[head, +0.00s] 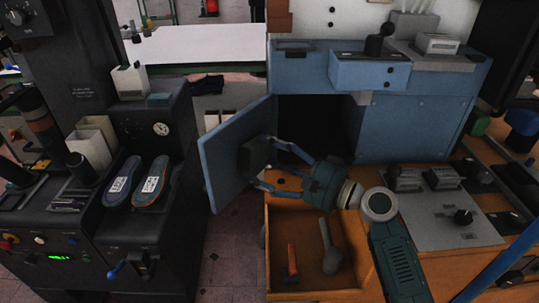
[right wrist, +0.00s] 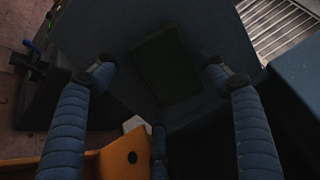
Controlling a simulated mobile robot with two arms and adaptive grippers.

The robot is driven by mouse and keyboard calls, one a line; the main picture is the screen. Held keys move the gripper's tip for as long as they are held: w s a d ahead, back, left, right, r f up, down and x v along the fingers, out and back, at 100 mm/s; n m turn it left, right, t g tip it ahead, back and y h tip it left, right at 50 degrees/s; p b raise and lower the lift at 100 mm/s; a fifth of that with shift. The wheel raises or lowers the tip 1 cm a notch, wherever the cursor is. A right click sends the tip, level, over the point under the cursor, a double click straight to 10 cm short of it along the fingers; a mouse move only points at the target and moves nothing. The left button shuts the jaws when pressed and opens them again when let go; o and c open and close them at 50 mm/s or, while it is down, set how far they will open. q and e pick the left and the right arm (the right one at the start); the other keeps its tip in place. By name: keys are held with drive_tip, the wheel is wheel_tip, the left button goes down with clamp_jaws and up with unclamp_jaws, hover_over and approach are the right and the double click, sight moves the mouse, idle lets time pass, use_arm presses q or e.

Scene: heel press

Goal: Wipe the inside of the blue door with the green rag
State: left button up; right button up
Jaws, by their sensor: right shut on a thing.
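The blue door (head: 224,165) stands swung open to the left of the blue cabinet, its inner face toward my right arm. My right gripper (head: 262,160) reaches in from the right and is in front of that inner face. It holds the green rag (head: 255,154), which looks like a dark, nearly black-green square. In the right wrist view the rag (right wrist: 160,68) shows as a dim rectangle between the fingers, with the door panel (right wrist: 105,40) behind it. The rag is at or very close to the door; contact is hard to tell. My left gripper is not in view.
Below is an open wooden drawer (head: 310,291) with a red-handled tool (head: 292,260) and a grey spoon-like tool (head: 329,250). A dark machine with two insoles (head: 122,182) stands left. The blue cabinet (head: 410,125) with its dark opening is right of the door.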

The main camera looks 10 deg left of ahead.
sight(250, 169)
drive_tip(key=s, duration=0.1)
drive_tip(key=s+a+p, duration=0.1)
drive_tip(key=shift+s+r, duration=0.15)
drive_tip(key=shift+s, duration=0.2)
drive_tip(key=shift+s+a+p, duration=0.2)
drive_tip(key=shift+s+p, duration=0.35)
drive_tip(key=shift+s, duration=0.05)
drive_tip(key=shift+s+a+p, duration=0.2)
drive_tip(key=shift+s+p, duration=0.3)
drive_tip(key=shift+s, duration=0.2)
drive_tip(key=shift+s+a+p, duration=0.3)
drive_tip(key=shift+s+p, duration=0.1)
drive_tip(key=shift+s, duration=0.55)
drive_tip(key=shift+d, duration=0.1)
drive_tip(key=shift+s+d, duration=0.1)
drive_tip(key=shift+d, duration=0.25)
drive_tip(key=v, duration=0.3)
drive_tip(key=shift+s+d, duration=0.1)
drive_tip(key=shift+d, duration=0.1)
drive_tip(key=shift+v, duration=0.85)
